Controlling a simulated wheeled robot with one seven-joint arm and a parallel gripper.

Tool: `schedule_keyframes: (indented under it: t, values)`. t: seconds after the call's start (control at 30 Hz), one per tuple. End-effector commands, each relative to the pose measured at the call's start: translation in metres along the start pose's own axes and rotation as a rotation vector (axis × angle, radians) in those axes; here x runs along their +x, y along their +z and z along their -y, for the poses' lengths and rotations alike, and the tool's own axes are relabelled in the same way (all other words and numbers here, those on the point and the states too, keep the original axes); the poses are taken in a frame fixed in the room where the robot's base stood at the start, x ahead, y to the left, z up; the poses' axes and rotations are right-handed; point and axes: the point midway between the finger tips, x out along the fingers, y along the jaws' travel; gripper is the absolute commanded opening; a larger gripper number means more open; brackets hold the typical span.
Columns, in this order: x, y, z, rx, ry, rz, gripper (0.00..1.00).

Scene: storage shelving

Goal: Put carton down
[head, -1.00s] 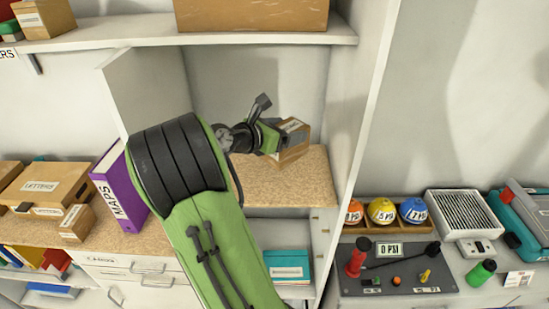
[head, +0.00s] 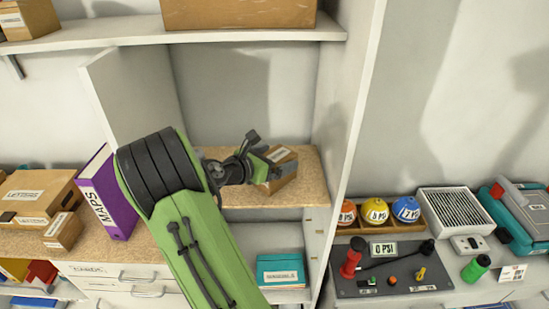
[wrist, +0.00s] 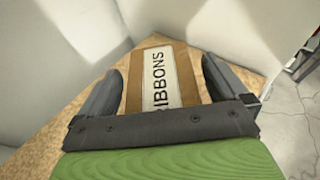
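The carton is a small brown box (head: 282,178) with a white label that reads "RIBBONS" in the wrist view (wrist: 160,75). My gripper (head: 275,170) is at the carton over the cork-topped shelf (head: 240,197) in the open cubby.
A purple MAPS binder (head: 107,197) and a LETTERS box (head: 35,195) stand to the left. An upper shelf (head: 200,37) holds a large brown box (head: 240,12). The cubby's right wall (head: 338,130) is close to the carton. Bare cork lies left of it.

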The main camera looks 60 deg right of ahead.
Motion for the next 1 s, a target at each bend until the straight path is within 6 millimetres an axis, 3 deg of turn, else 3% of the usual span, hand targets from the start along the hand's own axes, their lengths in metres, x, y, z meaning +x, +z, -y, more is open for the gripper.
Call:
schedule_keyframes:
  t: [0.17, 0.27, 0.5, 0.7, 1.0]
  values:
    - [-0.001, 0.002, 0.000, 0.001, 0.000, 0.000, 1.00]
    - [-0.011, 0.003, -0.001, -0.001, 0.004, 0.000, 1.00]
    - [-0.075, 0.003, -0.002, -0.001, 0.009, -0.001, 1.00]
    - [-0.114, 0.004, -0.001, 0.000, 0.004, 0.001, 1.00]
    - [-0.122, 0.001, 0.001, 0.030, 0.006, -0.023, 1.00]
